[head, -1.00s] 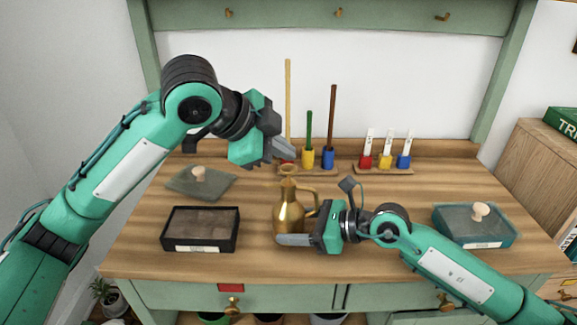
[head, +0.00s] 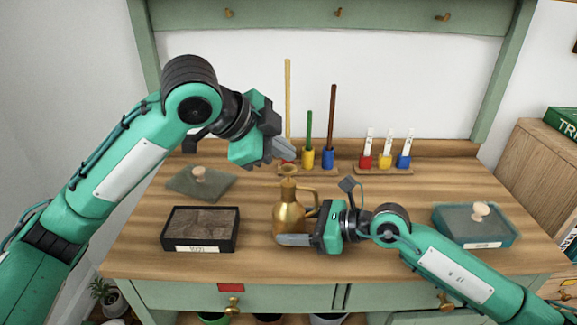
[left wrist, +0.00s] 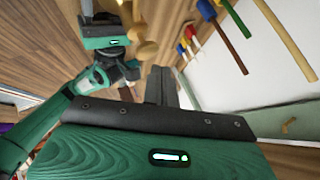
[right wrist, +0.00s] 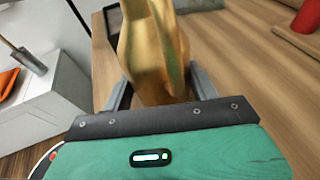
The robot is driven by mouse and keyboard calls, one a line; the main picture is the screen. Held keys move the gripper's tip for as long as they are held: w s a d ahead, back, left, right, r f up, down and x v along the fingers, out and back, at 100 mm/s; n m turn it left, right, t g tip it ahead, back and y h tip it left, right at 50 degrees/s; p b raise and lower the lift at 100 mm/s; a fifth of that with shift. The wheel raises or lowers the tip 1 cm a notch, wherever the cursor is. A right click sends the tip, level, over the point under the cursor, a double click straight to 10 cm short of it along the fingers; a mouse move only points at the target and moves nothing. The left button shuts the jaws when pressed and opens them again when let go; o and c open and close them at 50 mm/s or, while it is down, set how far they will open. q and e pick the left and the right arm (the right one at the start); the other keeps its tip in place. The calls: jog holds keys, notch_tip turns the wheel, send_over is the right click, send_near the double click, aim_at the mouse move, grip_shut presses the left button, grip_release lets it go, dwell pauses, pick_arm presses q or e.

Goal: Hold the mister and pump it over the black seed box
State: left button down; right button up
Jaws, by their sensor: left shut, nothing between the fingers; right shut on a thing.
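The brass mister (head: 288,214), with a side handle and a top knob, stands upright on the bench right of the black seed box (head: 237,238). My right gripper (head: 285,238) is shut around its lower body; the mister fills the space between the fingers in the right wrist view (right wrist: 152,50). The seed box is open, with brown soil inside and a white label on its front. My left gripper (head: 288,152) is shut and empty, above and behind the mister's top, apart from it in the head view. The mister also shows in the left wrist view (left wrist: 146,52).
A lidded teal box (head: 478,238) stands at the right. Coloured holders with upright sticks (head: 308,158) and a rack of labelled tubes (head: 385,170) line the back. Bench between mister and rack is clear.

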aim_at(283, 169)
pick_arm(q)
jog(key=shift+f, duration=0.1)
jog(key=shift+f, duration=0.3)
jog(key=shift+f, duration=0.9)
dwell(0.9)
jog(key=shift+r, duration=1.35)
jog(key=shift+r, duration=2.5)
pick_arm(e)
jog(key=o, duration=0.8)
